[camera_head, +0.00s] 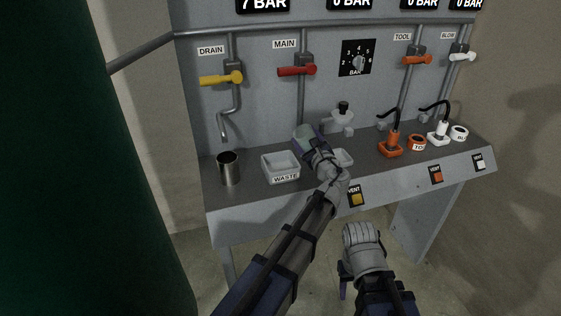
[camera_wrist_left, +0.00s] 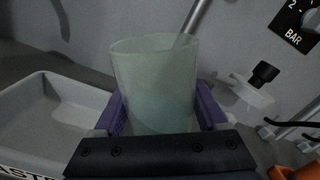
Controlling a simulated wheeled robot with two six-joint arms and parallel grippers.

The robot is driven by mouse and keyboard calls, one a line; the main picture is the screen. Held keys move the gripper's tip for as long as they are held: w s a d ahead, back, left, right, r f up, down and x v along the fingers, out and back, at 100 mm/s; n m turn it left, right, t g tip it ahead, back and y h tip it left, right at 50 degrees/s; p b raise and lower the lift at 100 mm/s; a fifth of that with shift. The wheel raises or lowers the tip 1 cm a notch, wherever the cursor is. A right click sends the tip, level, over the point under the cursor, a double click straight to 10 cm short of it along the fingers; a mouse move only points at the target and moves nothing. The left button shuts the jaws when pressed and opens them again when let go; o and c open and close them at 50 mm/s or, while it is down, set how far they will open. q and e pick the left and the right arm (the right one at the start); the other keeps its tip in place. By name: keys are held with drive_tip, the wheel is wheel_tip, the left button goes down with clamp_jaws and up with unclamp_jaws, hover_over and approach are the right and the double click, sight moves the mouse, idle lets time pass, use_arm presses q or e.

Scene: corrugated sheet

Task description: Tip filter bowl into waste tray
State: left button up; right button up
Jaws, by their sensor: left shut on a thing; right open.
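The filter bowl (camera_wrist_left: 155,75) is a clear, greenish cup that looks upright in the left wrist view, with bluish liquid in its lower part. My left gripper (camera_wrist_left: 158,115) is shut around it, a purple finger on each side. In the head view the bowl (camera_head: 303,133) is small and partly hidden by my left gripper (camera_head: 309,139), above the panel's shelf. The waste tray (camera_head: 268,160), white and labelled WASTE, stands just left of the bowl; its wall also shows in the left wrist view (camera_wrist_left: 50,125). My right gripper (camera_head: 344,284) is open, low in front of the bench.
A metal cup (camera_head: 228,170) stands left of the tray. A white dish (camera_head: 346,157) is partly hidden behind my left wrist. A filter head (camera_head: 341,120) with a black knob is on the panel. Orange (camera_head: 391,147) and white (camera_head: 438,137) fittings stand to the right.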

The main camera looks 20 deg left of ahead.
sight(299, 136)
use_arm(q)
drive_tip(key=shift+s+a+r+n+p, duration=0.25)
drive_tip(key=shift+r+n+p, duration=0.15)
drive_tip(key=shift+n, duration=0.4)
drive_tip(key=shift+s+a+r+n+p, duration=0.1)
drive_tip(key=shift+a+r+n+p, duration=0.2)
drive_tip(key=shift+n, duration=0.5)
drive_tip(key=shift+r, duration=0.1)
drive_tip(key=shift+d+f+n+b, duration=0.1)
drive_tip(key=shift+f+n+b, duration=0.2)
drive_tip(key=shift+n, duration=0.6)
drive_tip(key=shift+d+f+n+b, duration=0.1)
drive_tip(key=shift+f+n+b, duration=0.2)
drive_tip(key=shift+n, duration=0.6)
drive_tip(key=shift+a+r+n+p, duration=0.1)
drive_tip(key=shift+r+n+p, duration=0.35)
drive_tip(key=shift+n, duration=0.45)
drive_tip(key=shift+s+a+r+n+p, duration=0.35)
drive_tip(key=shift+a+r+n+p, duration=0.15)
drive_tip(key=shift+n, duration=0.3)
idle(0.4)
drive_tip(key=shift+s+a+f+n+b, duration=0.1)
drive_tip(key=shift+a+f+n+b, duration=0.2)
drive_tip(key=shift+n, duration=0.4)
idle(0.4)
